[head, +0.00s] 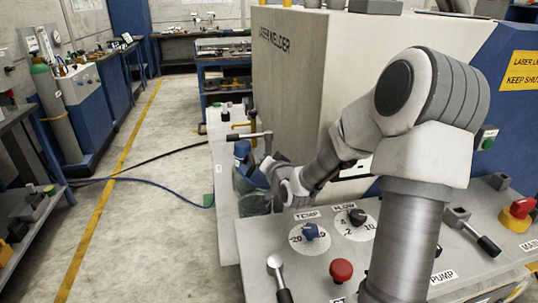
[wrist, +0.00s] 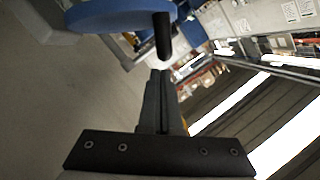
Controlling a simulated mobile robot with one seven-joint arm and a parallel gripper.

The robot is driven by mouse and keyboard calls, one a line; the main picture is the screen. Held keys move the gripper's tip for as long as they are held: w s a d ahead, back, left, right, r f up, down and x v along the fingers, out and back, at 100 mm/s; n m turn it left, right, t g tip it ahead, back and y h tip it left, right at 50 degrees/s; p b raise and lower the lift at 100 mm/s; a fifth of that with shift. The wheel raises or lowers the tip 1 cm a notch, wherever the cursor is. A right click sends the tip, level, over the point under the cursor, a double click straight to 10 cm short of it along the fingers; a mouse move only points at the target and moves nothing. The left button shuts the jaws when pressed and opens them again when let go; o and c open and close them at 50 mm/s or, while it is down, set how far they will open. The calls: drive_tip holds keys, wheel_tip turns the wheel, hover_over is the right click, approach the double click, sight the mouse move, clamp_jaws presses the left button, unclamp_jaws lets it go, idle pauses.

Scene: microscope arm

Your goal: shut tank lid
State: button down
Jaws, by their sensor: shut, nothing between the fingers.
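The blue lid (head: 242,149) shows in the head view above the left end of the bench, over a greenish see-through tank (head: 256,201). My arm partly covers this area, so how the lid joins the tank is hidden. In the wrist view a blue disc (wrist: 115,16), which looks like the lid, fills the upper left with a short black peg (wrist: 162,38) at its edge. My gripper (wrist: 158,76) is shut and empty, with its fingertips just below the peg; I cannot tell whether they touch it. In the head view the fingertips are too small to make out.
The laser welder cabinet (head: 300,75) is close on the right. The panel has a red button (head: 341,270), a blue temp knob (head: 311,232) and a black flow knob (head: 357,217).

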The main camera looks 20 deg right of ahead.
sight(248, 165)
drive_tip(key=shift+a+f, duration=0.2)
drive_tip(key=shift+f, duration=0.1)
drive_tip(key=shift+w+a+f+b, duration=0.15)
drive_tip(key=shift+a+b, duration=0.1)
drive_tip(key=shift+b, duration=0.3)
drive_tip(key=shift+a+f+n+b, duration=0.5)
drive_tip(key=shift+a+n+b, duration=0.2)
drive_tip(key=shift+b, duration=0.45)
drive_tip(key=b, duration=0.1)
drive_tip(key=a+n+b, duration=0.1)
drive_tip(key=shift+w+f+g+h+b, duration=0.2)
drive_tip(key=shift+f+g+h+b, duration=0.1)
drive_tip(key=shift+f+h+b, duration=0.1)
drive_tip(key=shift+a+n, duration=0.2)
drive_tip(key=shift+n, duration=0.2)
drive_tip(key=shift+r, duration=0.15)
